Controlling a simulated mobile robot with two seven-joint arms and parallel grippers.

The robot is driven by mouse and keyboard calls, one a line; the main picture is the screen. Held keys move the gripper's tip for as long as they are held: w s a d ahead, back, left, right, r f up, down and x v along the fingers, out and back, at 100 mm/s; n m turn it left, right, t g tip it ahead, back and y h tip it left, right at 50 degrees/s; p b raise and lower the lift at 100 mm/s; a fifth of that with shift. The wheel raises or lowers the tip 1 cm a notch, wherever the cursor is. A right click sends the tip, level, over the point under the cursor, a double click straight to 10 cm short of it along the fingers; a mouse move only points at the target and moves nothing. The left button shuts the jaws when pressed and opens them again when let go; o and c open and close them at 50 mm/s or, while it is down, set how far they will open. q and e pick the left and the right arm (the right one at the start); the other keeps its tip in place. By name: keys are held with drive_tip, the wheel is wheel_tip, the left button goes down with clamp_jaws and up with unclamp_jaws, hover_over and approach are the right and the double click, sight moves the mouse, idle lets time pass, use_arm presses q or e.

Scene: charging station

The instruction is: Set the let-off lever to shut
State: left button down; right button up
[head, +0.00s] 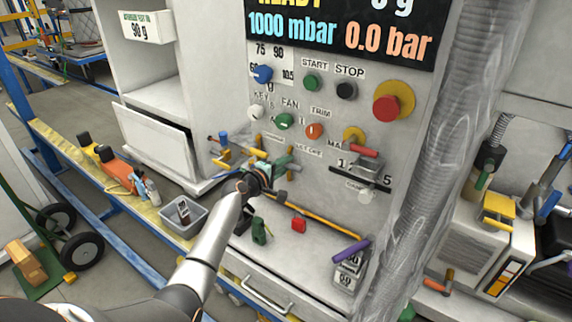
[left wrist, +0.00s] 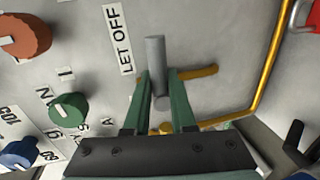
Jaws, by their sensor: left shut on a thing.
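In the left wrist view, the let-off lever (left wrist: 155,52) is a grey, rounded bar standing out from the grey panel, beside a white "LET OFF" label (left wrist: 125,40). My left gripper (left wrist: 160,88) has its green fingers on both sides of the bar, shut on it. In the head view, my left gripper (head: 277,170) is at the lower panel, under the row of knobs. The gripper largely hides the lever there. I cannot read the lever's set position. My right gripper is in neither view.
A yellow pipe (head: 322,222) runs close by the gripper, down to the right. Green (head: 284,121) and orange (head: 314,131) knobs sit just above. A red lever (head: 364,150) is to the right. Below, a shelf holds a red block (head: 299,225) and a green item (head: 260,231).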

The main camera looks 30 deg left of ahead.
use_arm(q)
drive_tip(key=shift+a+r+n, duration=0.3)
drive_tip(key=shift+a+r, duration=0.1)
drive_tip(key=shift+a, duration=0.05)
drive_tip(key=c, duration=0.8)
unclamp_jaws()
drive_tip(key=shift+c, duration=0.2)
drive_tip(key=shift+o, duration=0.4)
drive_tip(key=shift+f, duration=0.15)
drive_tip(key=shift+d+f, duration=0.1)
drive_tip(key=p+v, duration=0.1)
drive_tip(key=v, duration=1.1)
drive_tip(key=shift+s+p, duration=0.2)
drive_tip(key=shift+p, duration=0.15)
drive_tip(key=shift+c, duration=0.2)
